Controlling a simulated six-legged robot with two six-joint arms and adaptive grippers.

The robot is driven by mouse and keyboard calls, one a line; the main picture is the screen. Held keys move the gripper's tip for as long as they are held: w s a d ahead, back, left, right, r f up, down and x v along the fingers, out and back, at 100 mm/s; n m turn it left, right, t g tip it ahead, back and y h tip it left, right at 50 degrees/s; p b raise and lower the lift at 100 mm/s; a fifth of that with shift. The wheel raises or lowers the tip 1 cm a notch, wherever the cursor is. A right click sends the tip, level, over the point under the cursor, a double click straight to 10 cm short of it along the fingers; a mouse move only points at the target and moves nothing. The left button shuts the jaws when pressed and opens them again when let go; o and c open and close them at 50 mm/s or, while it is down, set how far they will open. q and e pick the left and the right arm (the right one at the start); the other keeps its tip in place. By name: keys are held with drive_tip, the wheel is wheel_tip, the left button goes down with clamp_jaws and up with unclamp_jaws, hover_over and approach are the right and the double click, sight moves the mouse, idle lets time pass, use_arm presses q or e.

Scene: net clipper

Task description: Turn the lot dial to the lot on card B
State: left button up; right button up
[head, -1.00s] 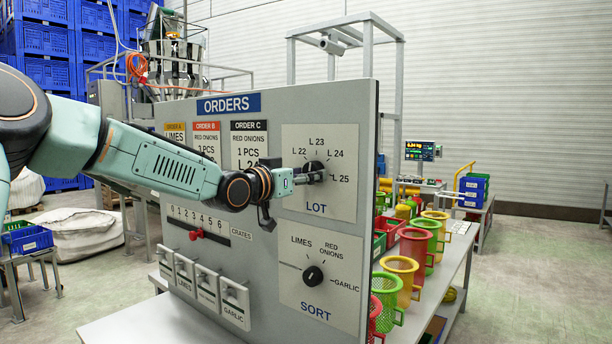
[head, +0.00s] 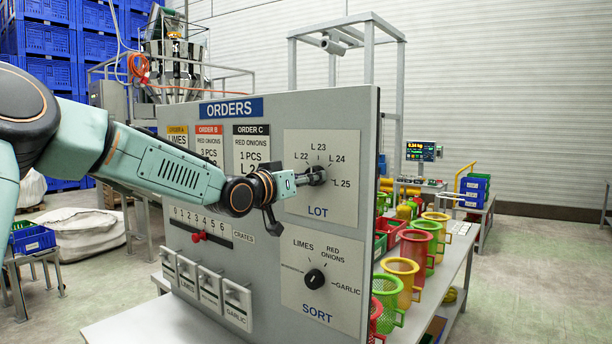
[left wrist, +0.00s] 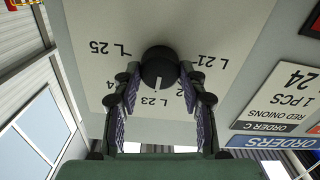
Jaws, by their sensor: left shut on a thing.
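The lot dial (head: 318,175) is a round black knob on a pale plate marked LOT, with L 22 to L 25 readable around it. My left gripper (head: 309,178) reaches it from the left and is shut on it. In the left wrist view the dial (left wrist: 159,68) sits between the tips of my left gripper (left wrist: 159,76), and its white mark points towards L 23. L 21 also shows there. My right gripper is not in view.
Card C (left wrist: 284,101) reads L 24 in the left wrist view. The sort dial (head: 315,278) is below the lot plate, and the crates slider with a red knob (head: 199,237) is at lower left. Coloured baskets (head: 401,275) stand right of the panel.

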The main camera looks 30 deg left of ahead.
use_arm(q)
drive_tip(key=shift+f, duration=0.15)
drive_tip(key=o, duration=1.2)
drive_tip(key=shift+w, duration=0.25)
drive_tip(key=shift+c, duration=0.2)
drive_tip(key=shift+s, duration=0.15)
